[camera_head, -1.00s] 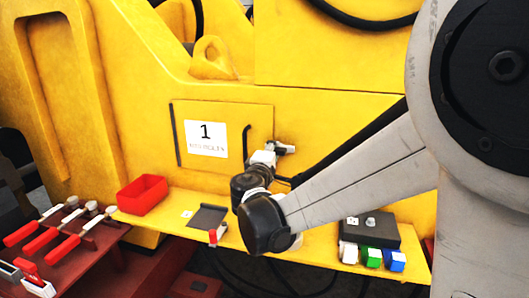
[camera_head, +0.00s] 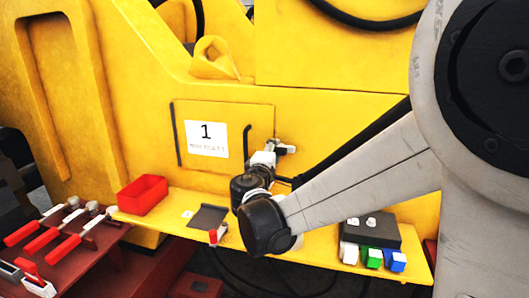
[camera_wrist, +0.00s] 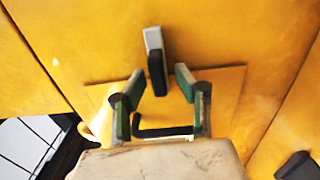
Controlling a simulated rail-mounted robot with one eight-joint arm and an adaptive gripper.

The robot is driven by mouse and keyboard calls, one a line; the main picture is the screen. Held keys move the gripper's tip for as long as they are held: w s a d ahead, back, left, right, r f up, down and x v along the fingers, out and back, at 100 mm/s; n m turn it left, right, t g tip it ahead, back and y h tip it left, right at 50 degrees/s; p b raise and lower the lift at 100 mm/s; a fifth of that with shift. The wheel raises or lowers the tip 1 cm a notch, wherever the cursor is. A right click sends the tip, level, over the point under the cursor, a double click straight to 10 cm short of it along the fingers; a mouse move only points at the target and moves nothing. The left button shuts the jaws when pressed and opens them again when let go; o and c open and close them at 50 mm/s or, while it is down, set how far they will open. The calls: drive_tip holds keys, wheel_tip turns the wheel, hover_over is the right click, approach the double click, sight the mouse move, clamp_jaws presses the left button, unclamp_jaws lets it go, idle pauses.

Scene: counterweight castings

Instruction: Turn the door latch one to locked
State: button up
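Door one is the yellow panel with a white "1" label (camera_head: 206,138) in the head view. Its latch (camera_head: 286,149) sits just right of the door's right edge. In the wrist view the latch (camera_wrist: 154,60) has a light grey part and a dark end piece. My gripper (camera_wrist: 158,82) is open, with one green-padded finger on each side of the latch's dark end. I cannot tell whether either finger touches it. In the head view my gripper (camera_head: 268,156) is at the latch and partly hides it. The door's black handle (camera_wrist: 165,132) shows between my fingers, lower in the wrist view.
A yellow ledge (camera_head: 180,203) below the door carries a red bin (camera_head: 142,194), a dark tray (camera_head: 208,217) and a dark box (camera_head: 372,234) with coloured blocks at its front. Red-handled tools (camera_head: 40,241) lie on a red bench at left. A black hose hangs above.

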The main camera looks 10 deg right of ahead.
drive_tip(key=v, duration=1.1)
drive_tip(key=shift+s, duration=0.35)
drive_tip(key=shift+a+f, duration=0.1)
drive_tip(key=s+d+f+m+g+y, duration=0.2)
drive_tip(key=s+d+f+m+g, duration=0.35)
drive_tip(key=s+d, duration=0.45)
drive_tip(key=s+a+f+m+g+y+p, duration=0.1)
drive_tip(key=s+m+y, duration=0.2)
drive_tip(key=s, duration=0.4)
drive_tip(key=s+a+f+m+g+y, duration=0.2)
drive_tip(key=s+m+y, duration=0.1)
drive_tip(key=s, duration=0.4)
drive_tip(key=shift+s+a+f+m+p, duration=0.15)
drive_tip(key=shift+s+a+m+p, duration=0.15)
drive_tip(key=shift+m, duration=0.25)
drive_tip(key=shift+s+d, duration=0.1)
